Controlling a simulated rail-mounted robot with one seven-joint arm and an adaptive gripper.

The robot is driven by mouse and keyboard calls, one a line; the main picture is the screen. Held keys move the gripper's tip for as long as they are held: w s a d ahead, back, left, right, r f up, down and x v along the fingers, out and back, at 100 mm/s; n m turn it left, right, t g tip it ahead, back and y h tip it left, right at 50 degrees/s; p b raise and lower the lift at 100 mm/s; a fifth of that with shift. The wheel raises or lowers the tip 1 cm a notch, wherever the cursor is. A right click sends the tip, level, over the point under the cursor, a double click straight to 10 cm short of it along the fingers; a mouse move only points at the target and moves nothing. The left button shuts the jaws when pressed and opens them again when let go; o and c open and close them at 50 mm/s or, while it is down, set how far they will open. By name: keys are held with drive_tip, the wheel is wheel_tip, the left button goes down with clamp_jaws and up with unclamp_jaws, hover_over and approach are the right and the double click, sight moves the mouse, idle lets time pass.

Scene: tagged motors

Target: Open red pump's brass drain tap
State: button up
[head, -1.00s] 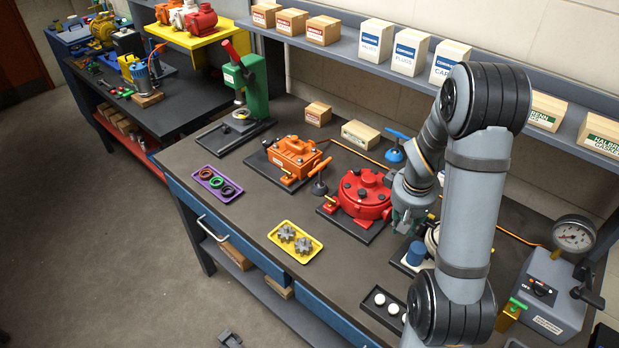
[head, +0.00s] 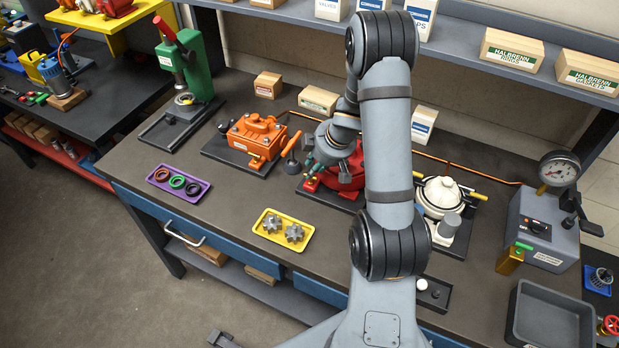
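The red pump (head: 343,182) stands on a dark base plate on the workbench, partly hidden behind my arm. My gripper (head: 311,172) is at the pump's left side, where the brass drain tap sits. The tap is mostly covered by the gripper, and its handle position cannot be made out. I cannot tell whether the fingers touch the tap or whether they are open or shut.
A yellow tray (head: 269,235) with gears and a purple tray (head: 160,186) with rings lie in front. A white pump (head: 440,193) stands right of my arm. A shelf (head: 470,45) runs behind.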

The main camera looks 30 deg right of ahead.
sight(311, 180)
drive_tip(key=b+x, duration=0.1)
drive_tip(key=x, duration=0.3)
drive_tip(key=shift+s+d+f, duration=0.1)
drive_tip(key=shift+s+d, duration=0.05)
drive_tip(key=shift+w+f+b, duration=0.3)
drive_tip(key=shift+b, duration=0.1)
drive_tip(key=shift+s, duration=0.1)
drive_tip(key=c, duration=0.4)
clamp_jaws()
